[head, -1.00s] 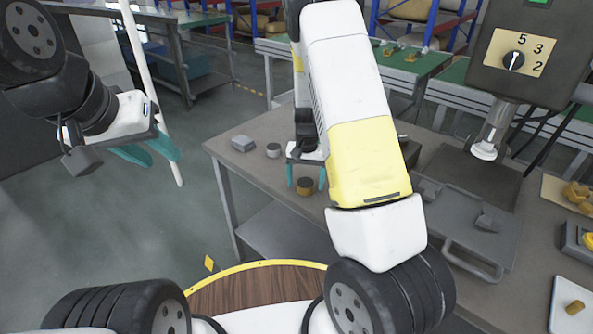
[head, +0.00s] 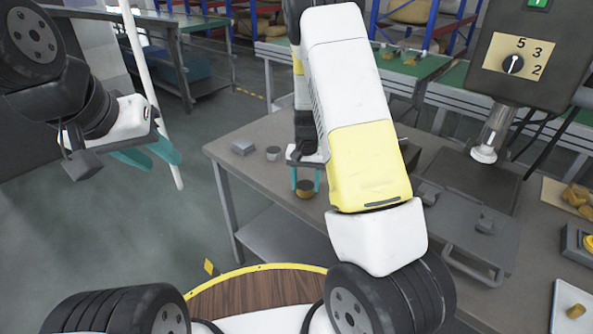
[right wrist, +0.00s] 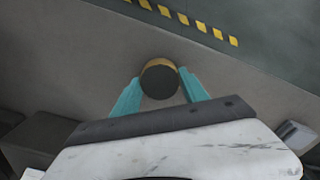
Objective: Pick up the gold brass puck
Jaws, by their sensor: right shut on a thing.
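The gold brass puck (head: 305,190) stands near the front edge of the grey table, a short cylinder with a golden side and a dark top. In the right wrist view the puck (right wrist: 158,64) sits between the two teal fingertips. My right gripper (head: 306,184) reaches down over it and is shut on it, one finger on each side. I cannot tell whether the puck touches the table. My left gripper (head: 150,155) hangs open and empty over the floor at the left, away from the table.
A grey cylinder (head: 273,153) and a grey block (head: 243,147) lie on the table left of the puck. A grey tray-like lid with a handle (head: 470,236) and a control box (head: 520,55) are at the right. A white tray (head: 572,303) holds a small brass piece.

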